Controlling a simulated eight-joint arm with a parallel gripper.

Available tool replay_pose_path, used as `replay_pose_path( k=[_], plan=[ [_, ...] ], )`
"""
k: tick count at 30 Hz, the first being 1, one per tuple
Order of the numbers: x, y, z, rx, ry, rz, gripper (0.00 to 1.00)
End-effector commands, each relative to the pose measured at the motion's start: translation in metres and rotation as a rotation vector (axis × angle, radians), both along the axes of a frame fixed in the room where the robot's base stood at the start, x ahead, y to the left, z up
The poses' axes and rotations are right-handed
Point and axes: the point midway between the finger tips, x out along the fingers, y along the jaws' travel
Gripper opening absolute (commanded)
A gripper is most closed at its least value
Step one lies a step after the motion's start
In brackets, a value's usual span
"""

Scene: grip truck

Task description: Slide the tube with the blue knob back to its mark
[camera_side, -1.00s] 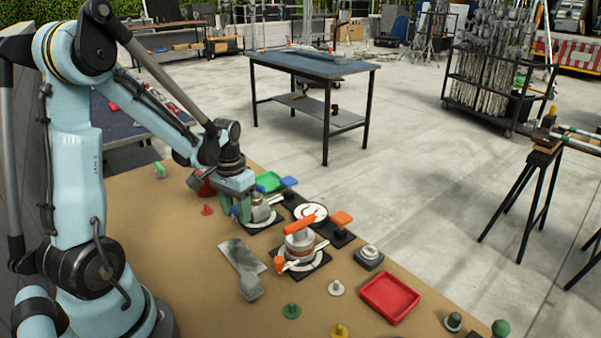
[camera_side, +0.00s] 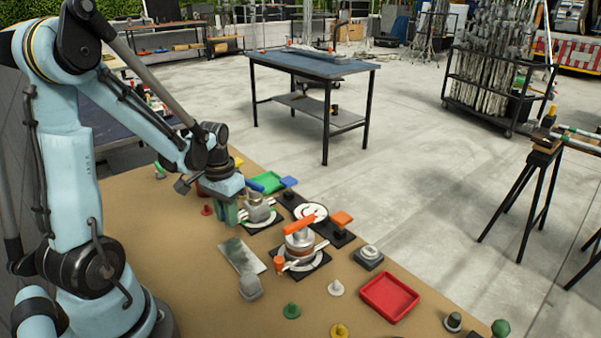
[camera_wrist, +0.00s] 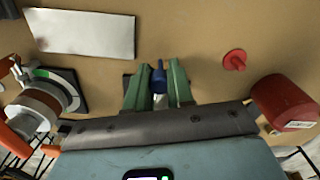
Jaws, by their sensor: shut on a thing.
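My gripper (camera_side: 228,213) is low over the tan table, just left of a grey metal fixture (camera_side: 258,209) on a dark plate with a white ring. In the wrist view, its green fingers (camera_wrist: 158,88) are shut on the blue knob (camera_wrist: 160,74), which shows between them. The tube behind the knob is mostly hidden by the fingers, and I cannot make out its mark. A similar fixture (camera_side: 300,246) with an orange lever and orange knob stands to the right; it also shows at left in the wrist view (camera_wrist: 38,105).
A grey plate (camera_side: 242,255) lies in front of the fixtures. A red peg (camera_wrist: 234,60) and a red canister (camera_wrist: 286,101) are near the gripper in the wrist view. A red tray (camera_side: 389,298), a green tray (camera_side: 270,182) and several pegs stand around. The table's front left is bare.

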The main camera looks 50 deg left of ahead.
Motion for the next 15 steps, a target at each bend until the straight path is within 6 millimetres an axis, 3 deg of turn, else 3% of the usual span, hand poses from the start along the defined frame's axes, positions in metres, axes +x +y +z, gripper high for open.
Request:
replay_pose_path(
  k=[3, 4, 8, 15],
  plan=[
    [-0.0061, 0.0004, -0.0003, 0.000, 0.020, 0.004, 0.00],
    [-0.0062, 0.0004, -0.0003, 0.000, 0.020, 0.005, 0.27],
    [-0.0056, 0.0003, -0.0003, -0.001, 0.018, 0.004, 0.47],
    [-0.0041, 0.0001, -0.0003, -0.001, 0.015, 0.003, 0.48]
  ],
)
